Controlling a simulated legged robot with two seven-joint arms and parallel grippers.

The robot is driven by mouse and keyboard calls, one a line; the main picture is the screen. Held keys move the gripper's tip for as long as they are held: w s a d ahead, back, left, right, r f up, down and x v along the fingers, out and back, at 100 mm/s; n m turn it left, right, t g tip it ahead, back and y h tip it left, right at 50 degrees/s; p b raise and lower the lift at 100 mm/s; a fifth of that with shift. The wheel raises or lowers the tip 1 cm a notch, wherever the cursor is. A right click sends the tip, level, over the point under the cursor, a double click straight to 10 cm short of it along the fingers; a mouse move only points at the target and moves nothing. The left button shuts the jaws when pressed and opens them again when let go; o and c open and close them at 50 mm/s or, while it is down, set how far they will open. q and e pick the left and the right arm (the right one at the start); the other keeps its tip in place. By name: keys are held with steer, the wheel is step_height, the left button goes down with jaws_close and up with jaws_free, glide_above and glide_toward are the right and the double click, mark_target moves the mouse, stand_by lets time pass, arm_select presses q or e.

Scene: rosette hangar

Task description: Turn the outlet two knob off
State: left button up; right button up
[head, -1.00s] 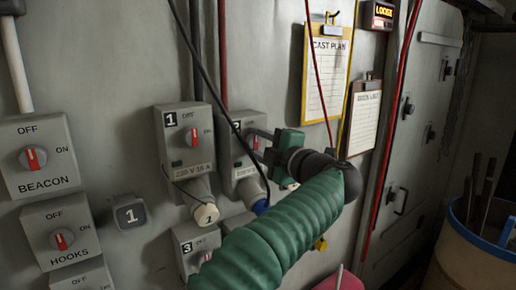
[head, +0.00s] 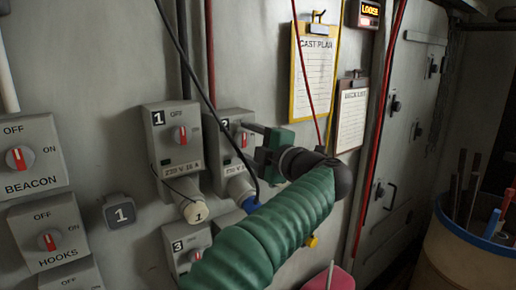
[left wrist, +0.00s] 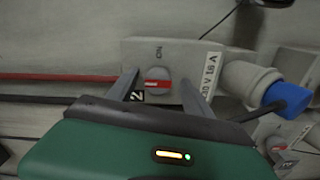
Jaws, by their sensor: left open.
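The outlet two box (head: 221,160) is grey, marked 2, and mounted on the wall right of outlet 1. Its round knob (left wrist: 157,85) carries a red pointer with a white line. In the left wrist view the pointer lies sideways, along the box's length, and does not aim at the ON lettering above it. My left gripper (head: 253,138) is open at the outlet two knob, which also shows in the head view (head: 242,139). In the left wrist view the fingers stand on either side of the knob; I cannot tell whether they touch it. The OFF lettering is hidden.
Outlet 1 (head: 173,140) is close on the left, and outlet 3 (head: 185,247) is below. A blue plug (left wrist: 287,98) with a dark cable sits in outlet two's socket. A black cable (head: 197,80) hangs across the front. Clipboards (head: 314,70) hang to the upper right.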

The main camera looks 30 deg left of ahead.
arm_select(q)
steer(key=b+v, duration=0.3)
steer(key=v, duration=1.4)
steer(key=shift+a+f, duration=0.1)
steer(key=shift+a, duration=0.15)
